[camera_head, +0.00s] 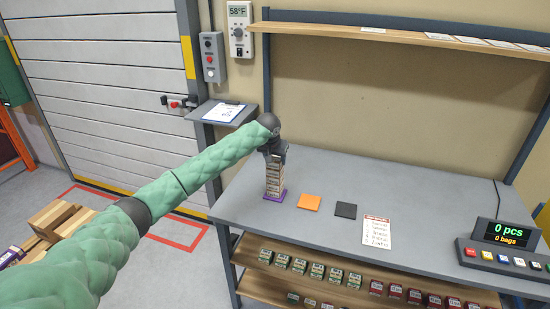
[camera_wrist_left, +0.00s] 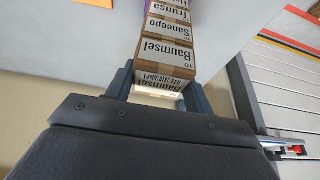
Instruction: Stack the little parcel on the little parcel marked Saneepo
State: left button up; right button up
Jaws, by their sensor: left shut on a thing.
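A column of little brown parcels with white labels (camera_head: 273,182) stands on a purple mat (camera_head: 284,195) at the left of the grey table. In the left wrist view the parcel marked Saneepo (camera_wrist_left: 168,29) sits above one marked Trunsa (camera_wrist_left: 170,10). My left gripper (camera_head: 275,156) is at the top of the column. In the left wrist view its fingers (camera_wrist_left: 160,88) are shut on a little parcel marked Baumsel (camera_wrist_left: 167,54). That parcel is lined up over the Saneepo one. I cannot tell whether they touch. My right gripper is not in view.
An orange mat (camera_head: 309,202), a black mat (camera_head: 346,210) and a printed list (camera_head: 377,232) lie to the right. A counter display (camera_head: 505,232) with buttons stands at the right end. Small boxes fill the lower shelf (camera_head: 258,282). An upper shelf (camera_head: 340,32) runs behind.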

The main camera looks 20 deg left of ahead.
pick_arm(q)
jog(key=o, duration=1)
jog(key=shift+f, duration=0.1)
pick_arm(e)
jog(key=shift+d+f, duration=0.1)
pick_arm(q)
jog(key=shift+r, duration=0.2)
jog(key=shift+s+r, duration=0.2)
jog(key=shift+r, duration=0.2)
jog(key=b+v, duration=0.3)
jog(key=v, duration=0.8)
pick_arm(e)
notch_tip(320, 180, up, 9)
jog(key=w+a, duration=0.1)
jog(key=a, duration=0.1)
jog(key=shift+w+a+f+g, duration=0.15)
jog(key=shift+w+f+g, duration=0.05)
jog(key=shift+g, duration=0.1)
